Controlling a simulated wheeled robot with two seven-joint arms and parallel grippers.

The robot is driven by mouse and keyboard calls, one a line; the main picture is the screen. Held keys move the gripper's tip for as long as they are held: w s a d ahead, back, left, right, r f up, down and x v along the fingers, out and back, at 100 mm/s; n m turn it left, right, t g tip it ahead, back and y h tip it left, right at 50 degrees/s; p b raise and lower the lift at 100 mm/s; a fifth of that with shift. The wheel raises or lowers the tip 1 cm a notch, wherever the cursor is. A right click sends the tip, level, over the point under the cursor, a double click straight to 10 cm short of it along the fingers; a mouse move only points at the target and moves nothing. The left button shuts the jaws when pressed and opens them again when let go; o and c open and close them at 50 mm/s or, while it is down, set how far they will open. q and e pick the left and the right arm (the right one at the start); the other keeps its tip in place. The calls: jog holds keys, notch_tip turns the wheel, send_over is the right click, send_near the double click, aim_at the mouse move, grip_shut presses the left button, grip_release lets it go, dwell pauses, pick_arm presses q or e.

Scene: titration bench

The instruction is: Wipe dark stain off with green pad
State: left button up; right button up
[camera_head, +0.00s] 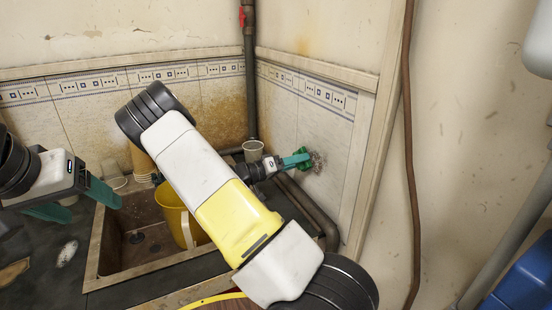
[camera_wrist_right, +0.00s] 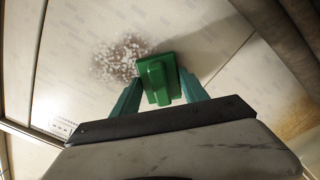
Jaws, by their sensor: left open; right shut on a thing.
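A dark speckled stain (camera_wrist_right: 118,58) with whitish spots is on the tiled wall; it also shows in the head view (camera_head: 317,162). My right gripper (camera_head: 298,158) is shut on the green pad (camera_wrist_right: 157,78) by its raised grip. The pad is at the wall beside the stain, covering its edge in the right wrist view; I cannot tell whether it presses on the wall. The pad is partly hidden by the fingers in the head view. My left gripper (camera_head: 82,202) is open and empty at the left, above the counter near the sink.
The sink (camera_head: 140,262) holds a yellow bucket (camera_head: 172,208). Stacked cups (camera_head: 142,162) and a light cup (camera_head: 252,150) stand behind it. Dark pipes (camera_head: 308,208) run low along the right wall. A blue container (camera_head: 525,275) is at the lower right.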

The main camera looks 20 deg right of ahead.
aim_at(303, 150)
jog(key=shift+d, duration=0.45)
jog(key=shift+s, duration=0.1)
jog(key=shift+s+d+r, duration=0.1)
jog(key=shift+s+d, duration=0.05)
jog(key=shift+s, duration=1.75)
jog(key=shift+s+d+f, duration=0.1)
jog(key=shift+s+d, duration=0.1)
jog(key=shift+s, duration=1.65)
jog(key=shift+s+d+r, duration=0.1)
jog(key=shift+s+d, duration=0.05)
jog(key=shift+s, duration=1.75)
jog(key=shift+w+a+r, duration=0.1)
jog(key=shift+r, duration=0.85)
jog(key=shift+w+a, duration=0.2)
jog(key=shift+w, duration=2.65)
jog(key=shift+w+a, duration=0.15)
jog(key=shift+w, duration=2.7)
jog(key=shift+a+r, duration=0.1)
jog(key=shift+r, duration=0.75)
jog(key=shift+s+d, duration=0.2)
jog(key=shift+s, duration=1.7)
jog(key=shift+s+d, duration=0.2)
jog(key=shift+s, duration=1.7)
jog(key=shift+s+d, duration=0.2)
jog(key=shift+s, duration=1.7)
jog(key=shift+r, duration=0.1)
jog(key=shift+a, duration=0.1)
